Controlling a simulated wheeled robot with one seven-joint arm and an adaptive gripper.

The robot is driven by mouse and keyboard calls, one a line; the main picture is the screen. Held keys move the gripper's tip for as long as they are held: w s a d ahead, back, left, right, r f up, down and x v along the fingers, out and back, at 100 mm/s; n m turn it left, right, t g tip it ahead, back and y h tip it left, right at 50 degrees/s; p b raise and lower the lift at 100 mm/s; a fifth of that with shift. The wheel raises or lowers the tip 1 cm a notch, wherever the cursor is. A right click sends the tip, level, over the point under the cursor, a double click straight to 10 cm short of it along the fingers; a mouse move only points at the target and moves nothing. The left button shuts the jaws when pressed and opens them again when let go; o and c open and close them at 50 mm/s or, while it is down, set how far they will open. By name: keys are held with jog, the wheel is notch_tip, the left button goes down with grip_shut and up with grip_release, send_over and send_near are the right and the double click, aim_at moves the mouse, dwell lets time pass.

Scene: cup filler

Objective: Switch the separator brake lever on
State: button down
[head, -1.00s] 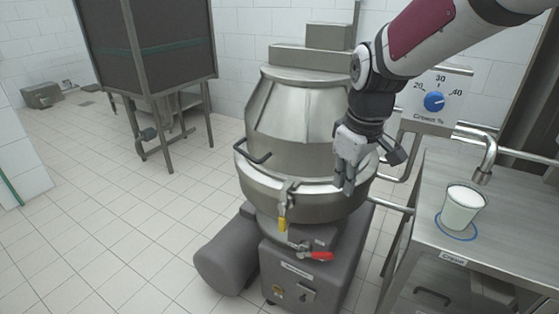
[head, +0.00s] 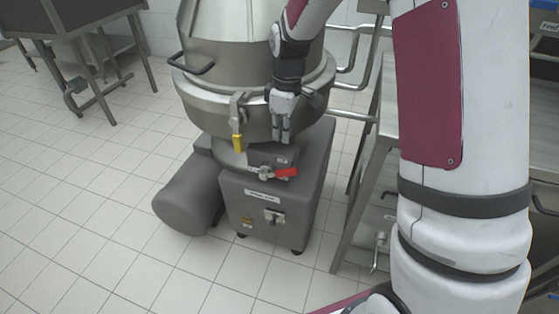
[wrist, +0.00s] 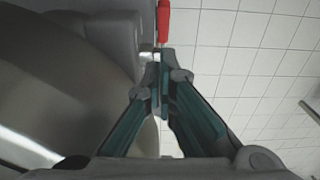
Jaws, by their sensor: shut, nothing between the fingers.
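The separator is a steel drum (head: 228,115) on a grey base (head: 250,208). A lever with a red handle (head: 287,173) sits on a small box at the top of the base, its handle pointing right. The red handle also shows at the top of the wrist view (wrist: 163,22). A lever with a yellow handle (head: 238,144) hangs down at the drum's front; I cannot tell from markings which one is the brake lever. My gripper (head: 282,140) is shut and empty, pointing down beside the drum, above the red handle and apart from it.
A steel counter (head: 385,130) stands right of the separator, with pipes (head: 352,112) between them. A grey motor housing (head: 188,195) projects left of the base. A dark cabinet on legs (head: 60,10) stands at the back left. The tiled floor (head: 90,200) at the left is clear.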

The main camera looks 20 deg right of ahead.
aim_at(281, 170)
jog(key=shift+f, duration=0.1)
jog(key=f+b, duration=0.1)
jog(key=f, duration=0.2)
jog(key=f+b, duration=0.1)
jog(key=f, duration=0.2)
jog(key=f+b, duration=0.1)
jog(key=f, duration=0.2)
jog(key=shift+w+a+f, duration=0.15)
jog(key=shift+a+f, duration=0.1)
jog(key=shift+f, duration=0.15)
jog(key=shift+d+b, duration=0.1)
jog(key=shift+b, duration=0.2)
jog(key=shift+d+f+y, duration=0.1)
jog(key=shift+f+y, duration=0.05)
jog(key=shift+y, duration=0.15)
